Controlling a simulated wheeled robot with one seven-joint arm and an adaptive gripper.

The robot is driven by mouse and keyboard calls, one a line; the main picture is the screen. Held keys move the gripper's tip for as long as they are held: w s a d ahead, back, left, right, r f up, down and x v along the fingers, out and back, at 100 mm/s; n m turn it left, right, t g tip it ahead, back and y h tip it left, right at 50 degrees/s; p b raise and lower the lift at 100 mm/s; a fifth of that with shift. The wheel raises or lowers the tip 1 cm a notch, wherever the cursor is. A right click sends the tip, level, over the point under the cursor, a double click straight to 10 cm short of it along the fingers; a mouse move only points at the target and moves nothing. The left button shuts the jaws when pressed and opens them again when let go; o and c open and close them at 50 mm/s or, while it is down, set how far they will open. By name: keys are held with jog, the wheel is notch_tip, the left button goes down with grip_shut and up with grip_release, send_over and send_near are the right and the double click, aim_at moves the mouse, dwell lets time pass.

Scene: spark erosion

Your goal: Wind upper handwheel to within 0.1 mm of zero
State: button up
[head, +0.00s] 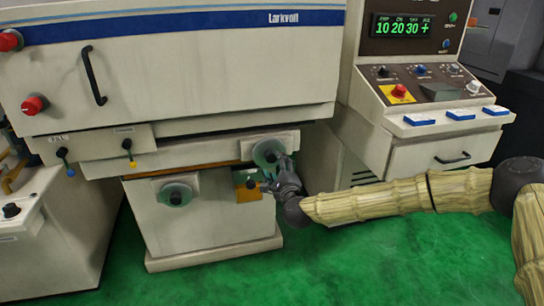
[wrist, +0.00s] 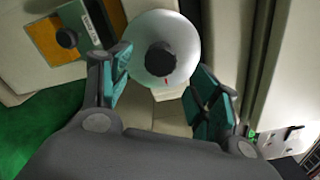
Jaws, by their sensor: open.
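The upper handwheel (head: 262,150) is a pale green-grey disc on the machine's front, just below the wide white body. In the wrist view it (wrist: 178,30) faces me, with a dark round hub (wrist: 160,59) and a short red mark (wrist: 166,82) near its lower edge. My gripper (head: 279,165) is at the wheel's right side in the head view and partly covers it. In the wrist view my gripper (wrist: 158,68) is open, its teal-padded fingers on either side of the wheel's lower part. I cannot tell whether they touch the rim. No scale reading is legible.
A lower handwheel (head: 175,194) sits down and left on the pedestal. An orange plate with a dark knob (head: 248,191) lies just below the upper wheel. The control console (head: 415,115) stands right; its green display (head: 402,27) reads 10 20 30 +. Green floor (head: 330,270) is open in front.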

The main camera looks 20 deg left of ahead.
jog(key=shift+v, duration=2.75)
jog(key=s+d+f+n+g+h+p, duration=0.1)
jog(key=s+d+f+n+g+p, duration=0.15)
jog(key=s+f, duration=0.5)
jog(key=s+d+f+n+g+p, duration=0.1)
jog(key=s+d+f+n+g, duration=0.25)
jog(key=s+f, duration=0.4)
jog(key=s+d+f+n+g+h+p, duration=0.25)
jog(key=s+d+f+n, duration=0.25)
jog(key=s+d+f, duration=0.65)
jog(key=s+d+n+g+h+p, duration=0.1)
jog(key=s+d+n+g+h, duration=0.2)
jog(key=s+d, duration=0.8)
jog(key=s+d+f+n+g+h+p, duration=0.1)
jog(key=s+d+n+g+h+p, duration=0.1)
jog(key=s+d, duration=0.9)
jog(key=d+g+h, duration=0.1)
jog(key=d, duration=0.5)
jog(key=shift+f+n, duration=0.3)
jog(key=shift+n, duration=0.1)
jog(key=shift+w+g+h, duration=0.1)
jog(key=shift+g+h, duration=0.15)
